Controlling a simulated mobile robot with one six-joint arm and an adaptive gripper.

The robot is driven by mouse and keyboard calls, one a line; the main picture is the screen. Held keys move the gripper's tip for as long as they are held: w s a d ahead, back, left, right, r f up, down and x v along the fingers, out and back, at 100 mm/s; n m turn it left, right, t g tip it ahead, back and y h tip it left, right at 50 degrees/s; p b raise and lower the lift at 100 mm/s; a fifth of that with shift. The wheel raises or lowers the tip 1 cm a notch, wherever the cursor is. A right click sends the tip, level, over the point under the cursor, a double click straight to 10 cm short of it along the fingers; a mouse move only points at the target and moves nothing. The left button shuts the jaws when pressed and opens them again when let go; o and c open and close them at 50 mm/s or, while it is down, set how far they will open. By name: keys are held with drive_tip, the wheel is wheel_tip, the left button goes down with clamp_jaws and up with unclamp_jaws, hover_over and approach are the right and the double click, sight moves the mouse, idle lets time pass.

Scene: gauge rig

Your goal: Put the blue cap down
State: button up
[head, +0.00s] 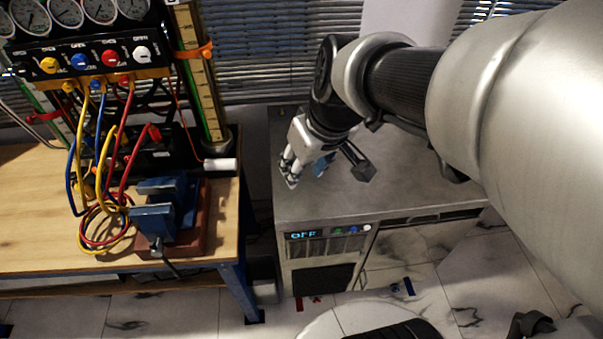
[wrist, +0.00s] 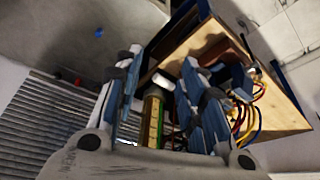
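My gripper (head: 292,170) is above the grey metal top of the low cabinet (head: 420,180), near its left edge. In the wrist view its blue-padded fingers (wrist: 163,58) are apart with nothing held between them. A small blue piece that looks like the blue cap (wrist: 99,32) sits on a grey surface, apart from the fingers. That surface appears to be the cabinet top. I cannot make out the cap for certain in the head view, where the gripper may hide it.
A small red piece (wrist: 78,83) shows near the blinds. Left of the cabinet is a wooden bench (head: 40,240) with a blue vise (head: 160,215), coloured hoses, a gauge panel (head: 90,55) and a tall yellow column (head: 203,95). The cabinet top's right part looks clear.

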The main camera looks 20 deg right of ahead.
drive_tip(key=s+a+m+h, duration=0.1)
drive_tip(key=s+a, duration=0.1)
drive_tip(key=s, duration=1.1)
drive_tip(key=shift+s+a+r+m, duration=0.2)
drive_tip(key=shift+a+r+m, duration=0.1)
drive_tip(key=shift+r+m, duration=0.1)
idle(0.4)
